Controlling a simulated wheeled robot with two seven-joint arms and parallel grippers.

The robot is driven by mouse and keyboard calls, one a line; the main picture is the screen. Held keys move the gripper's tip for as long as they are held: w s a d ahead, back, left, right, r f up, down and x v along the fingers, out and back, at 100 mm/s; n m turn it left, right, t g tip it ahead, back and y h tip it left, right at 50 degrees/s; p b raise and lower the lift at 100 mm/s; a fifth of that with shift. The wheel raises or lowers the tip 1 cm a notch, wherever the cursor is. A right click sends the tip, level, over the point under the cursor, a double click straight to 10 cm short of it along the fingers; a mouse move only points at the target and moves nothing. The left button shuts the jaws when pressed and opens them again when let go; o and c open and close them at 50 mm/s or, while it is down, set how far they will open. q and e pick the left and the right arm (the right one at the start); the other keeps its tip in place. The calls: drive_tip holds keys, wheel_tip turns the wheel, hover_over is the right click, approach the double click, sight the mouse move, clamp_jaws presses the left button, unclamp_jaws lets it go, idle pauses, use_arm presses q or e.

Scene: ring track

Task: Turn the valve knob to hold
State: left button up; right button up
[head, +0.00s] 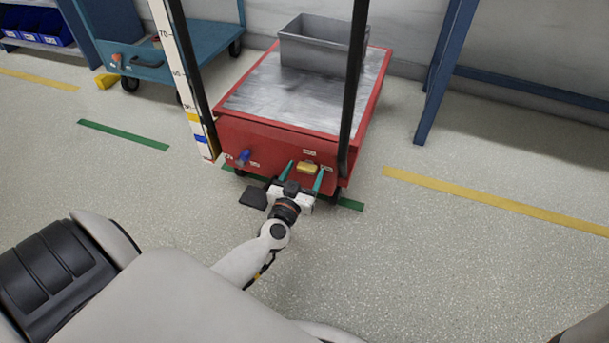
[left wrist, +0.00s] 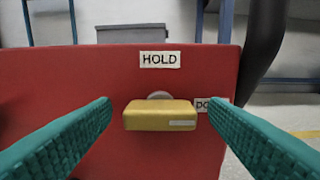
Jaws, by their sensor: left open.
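The valve knob (head: 306,167) is a yellow block on the red front panel of a cart. In the left wrist view the knob (left wrist: 150,117) lies level, with a white mark at its right end, toward a label starting "DO" (left wrist: 205,104) that is partly hidden. The HOLD label (left wrist: 160,60) is straight above the knob. My left gripper (head: 303,176) is open in front of the panel. In the left wrist view its teal fingers stand left and right of the knob with gaps, not visibly touching it. My right gripper is not in view.
The red cart (head: 240,132) carries a grey bin (head: 312,50). A blue handle (head: 242,157) is on the panel's left. Dark uprights and a marked scale post (head: 177,75) stand by the cart. A teal cart (head: 140,75) is behind left. Floor at right is clear.

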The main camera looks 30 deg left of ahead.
use_arm(q)
drive_tip(key=shift+w+a, duration=0.1)
drive_tip(key=shift+w, duration=0.25)
drive_tip(key=c, duration=1)
